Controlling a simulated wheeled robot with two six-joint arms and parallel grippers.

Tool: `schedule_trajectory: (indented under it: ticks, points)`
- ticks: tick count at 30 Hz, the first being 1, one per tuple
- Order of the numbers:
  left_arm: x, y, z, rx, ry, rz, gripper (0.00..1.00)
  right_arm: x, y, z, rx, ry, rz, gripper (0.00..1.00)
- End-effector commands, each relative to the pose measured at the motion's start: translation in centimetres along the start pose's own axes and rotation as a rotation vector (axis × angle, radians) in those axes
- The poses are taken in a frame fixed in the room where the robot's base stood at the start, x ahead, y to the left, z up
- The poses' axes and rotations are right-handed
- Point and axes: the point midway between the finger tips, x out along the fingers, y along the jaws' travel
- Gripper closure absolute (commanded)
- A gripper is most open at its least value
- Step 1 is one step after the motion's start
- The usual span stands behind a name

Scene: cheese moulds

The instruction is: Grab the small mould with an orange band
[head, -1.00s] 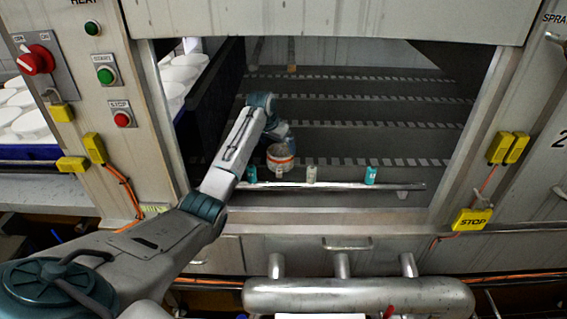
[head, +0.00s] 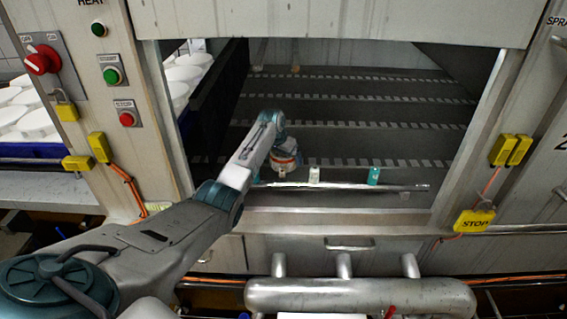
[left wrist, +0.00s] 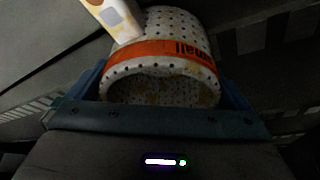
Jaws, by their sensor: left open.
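The small white mould with an orange band (head: 284,165) sits inside the dark machine opening, near its front rail. My left arm reaches in from the left, and my left gripper (head: 283,152) is at the mould, partly covering it. In the left wrist view the perforated mould (left wrist: 170,75), with dark lettering on its orange band, lies between the two blue fingers of my left gripper (left wrist: 165,92). The jaws are open, with one finger at each side of the mould. Whether they touch it, I cannot tell. My right gripper is not in view.
A pale piece (left wrist: 115,18) overlaps the mould's upper left in the wrist view. A dark side panel (head: 217,105) stands left. The slotted floor at right is clear.

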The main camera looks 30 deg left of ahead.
Motion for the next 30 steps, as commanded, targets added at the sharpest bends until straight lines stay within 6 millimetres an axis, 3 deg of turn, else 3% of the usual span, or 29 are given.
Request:
schedule_trajectory:
  ticks: [2, 7, 17, 23, 30]
  points:
    - [0.0, 0.0, 0.0, 0.000, 0.000, 0.000, 0.02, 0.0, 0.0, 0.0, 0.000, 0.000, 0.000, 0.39]
    - [0.0, 0.0, 0.0, 0.000, 0.000, 0.000, 0.35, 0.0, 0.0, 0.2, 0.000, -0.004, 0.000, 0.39]
    - [-0.7, -0.1, -0.3, 0.000, 0.002, -0.001, 0.35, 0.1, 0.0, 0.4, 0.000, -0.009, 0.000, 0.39]
    - [-4.1, -0.1, -1.8, 0.000, 0.006, -0.002, 0.35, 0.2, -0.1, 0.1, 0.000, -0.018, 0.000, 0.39]
    - [-8.0, -0.1, -3.4, 0.001, 0.004, -0.001, 0.35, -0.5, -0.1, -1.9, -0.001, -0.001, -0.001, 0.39]
